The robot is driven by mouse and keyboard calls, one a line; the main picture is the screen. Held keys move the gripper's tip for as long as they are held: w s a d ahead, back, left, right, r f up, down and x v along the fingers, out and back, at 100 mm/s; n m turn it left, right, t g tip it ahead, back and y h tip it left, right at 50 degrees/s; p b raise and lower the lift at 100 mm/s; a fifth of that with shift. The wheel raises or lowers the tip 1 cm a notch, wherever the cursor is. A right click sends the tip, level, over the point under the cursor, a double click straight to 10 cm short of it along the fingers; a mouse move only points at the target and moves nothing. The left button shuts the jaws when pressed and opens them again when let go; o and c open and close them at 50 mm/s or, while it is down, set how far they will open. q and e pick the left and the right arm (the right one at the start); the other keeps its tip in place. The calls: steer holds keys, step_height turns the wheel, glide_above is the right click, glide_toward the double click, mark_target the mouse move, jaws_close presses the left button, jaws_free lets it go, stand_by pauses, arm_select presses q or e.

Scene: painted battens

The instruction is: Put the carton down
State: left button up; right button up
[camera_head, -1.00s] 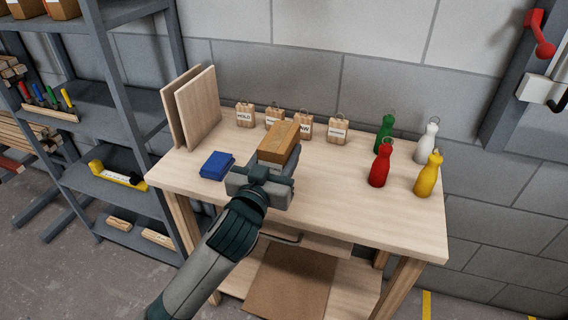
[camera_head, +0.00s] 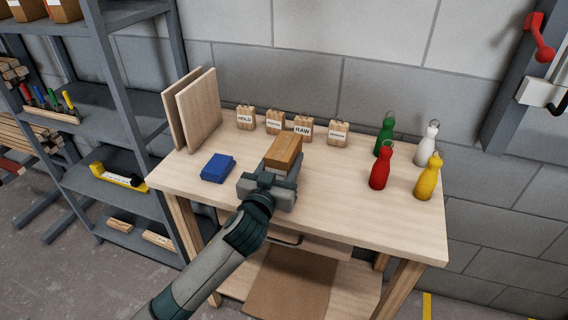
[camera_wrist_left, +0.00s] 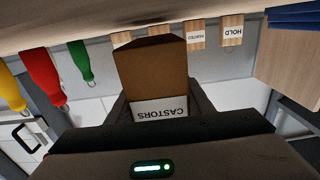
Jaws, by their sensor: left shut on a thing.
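The brown carton (camera_head: 284,150) is held out in front of my left gripper (camera_head: 277,172), over the front middle of the workbench (camera_head: 340,205). In the left wrist view, which is upside down, the carton (camera_wrist_left: 152,72) sits between the fingers, with a white label reading CASTORS (camera_wrist_left: 160,109) facing my wrist. My left gripper is shut on it. I cannot tell whether its underside touches the bench top. My right gripper is not in view.
Several labelled wooden blocks, including RAW (camera_head: 303,129) and HOLD (camera_head: 245,117), stand behind. Red (camera_head: 380,168), green (camera_head: 384,136), white (camera_head: 427,145) and yellow (camera_head: 428,178) bottle shapes stand right. Bench between carton and red one is clear.

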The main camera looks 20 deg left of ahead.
arm_select(q)
steer(key=shift+f, duration=0.75)
steer(key=shift+f, duration=0.15)
steer(key=o, duration=1.3)
